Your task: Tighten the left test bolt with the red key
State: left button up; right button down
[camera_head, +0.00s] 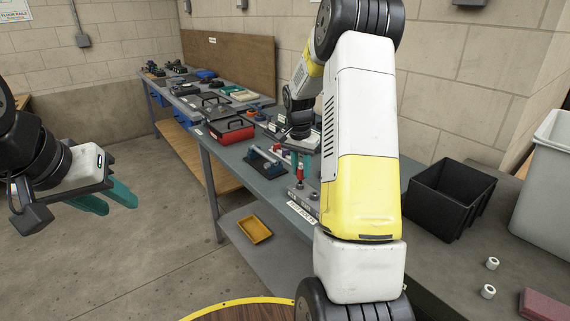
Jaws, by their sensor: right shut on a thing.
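My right gripper (301,158) points down over the bench, partly hidden behind my own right arm. Its teal fingers are shut on a small red thing (299,173), which looks like the red key. Below it is a grey test block (303,198) at the bench's front edge, with a label under it. Something red and upright stands at the block. The bolt heads are too small to make out, and I cannot tell whether the key touches one. My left gripper (107,200) is open and empty, in the air left of the bench.
A tube chassis (262,163) lies left of the block. A red toolbox (232,130) and other tools stand further back. A black bin (446,190), white rings (488,291) and a grey tub (548,190) are at the right. A yellow tray (254,229) lies on the lower shelf.

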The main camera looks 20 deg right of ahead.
jog(key=shift+m, duration=1.2)
jog(key=shift+m+g, duration=0.3)
jog(key=shift+m, duration=0.9)
jog(key=shift+m, duration=1.1)
